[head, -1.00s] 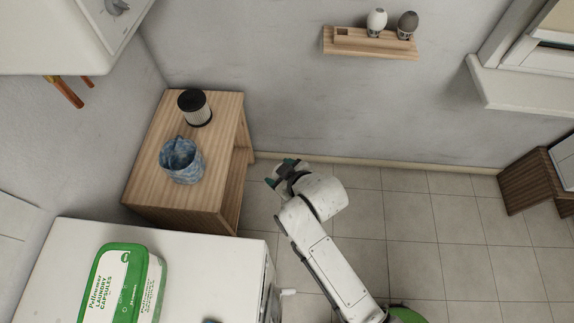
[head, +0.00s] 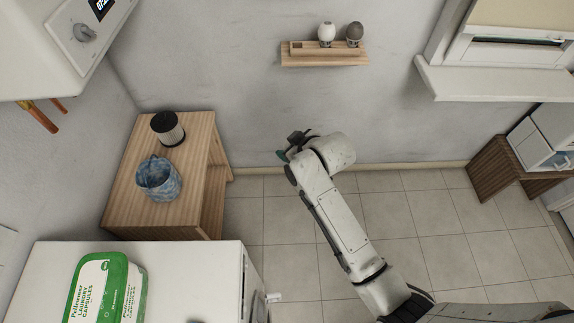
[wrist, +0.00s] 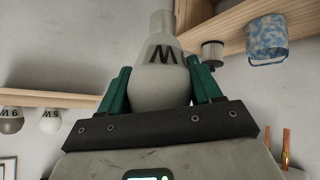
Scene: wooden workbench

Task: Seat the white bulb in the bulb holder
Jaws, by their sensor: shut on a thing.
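My gripper (head: 288,147) is shut on a white bulb. In the wrist view, the teal fingers (wrist: 160,72) clasp the sides of this bulb (wrist: 160,94), which looks off-white, bears a dark letter and points its narrow end away from my gripper. In the head view the held bulb cannot be made out. The wooden bulb holder (head: 308,47) lies on the wall shelf (head: 325,61), with a square opening at its left end. Another white bulb (head: 326,33) and a dark grey bulb (head: 354,33) stand at its right. My gripper is apart from the shelf, below it in the picture.
A wooden cabinet (head: 120,205) at left carries a black-topped filter (head: 168,130) and a blue mottled cup (head: 158,178). A laundry capsule box (head: 100,290) sits on a white appliance (head: 200,262). A window sill (head: 490,85) juts out at right. The floor between is clear.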

